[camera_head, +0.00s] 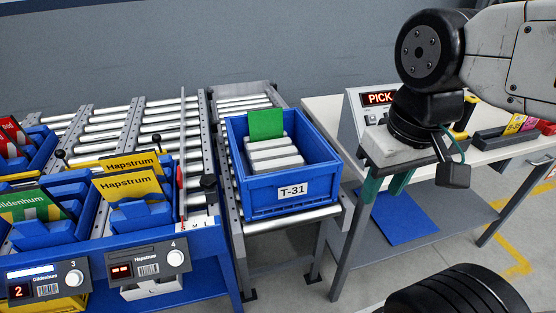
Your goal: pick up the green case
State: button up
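A green, flat, upright piece (265,124) stands at the back of the blue tote (292,193) marked T-31, behind several white blocks (273,154). A green item labelled Gildenhurn (30,204) sits in a blue bin at the far left; I cannot tell which of the two is the green case. My gripper (383,193) points down to the right of the tote, over the table's near edge. Its two teal fingers are apart with nothing visible between them. It touches neither green item.
Yellow Hapstrum packs (130,184) sit in the bin left of the tote. The roller conveyor (135,122) runs behind. A PICK display box (372,110) and a dark tray (505,136) of coloured items stand on the right table. A blue sheet (405,220) lies on its lower shelf.

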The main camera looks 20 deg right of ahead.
aim_at(36, 202)
jog(key=k, duration=0.55)
jog(key=u, duration=0.7)
jog(key=i, duration=1.05)
jog(key=u, duration=0.65)
jog(key=i, duration=0.3)
jog(key=u, duration=0.05)
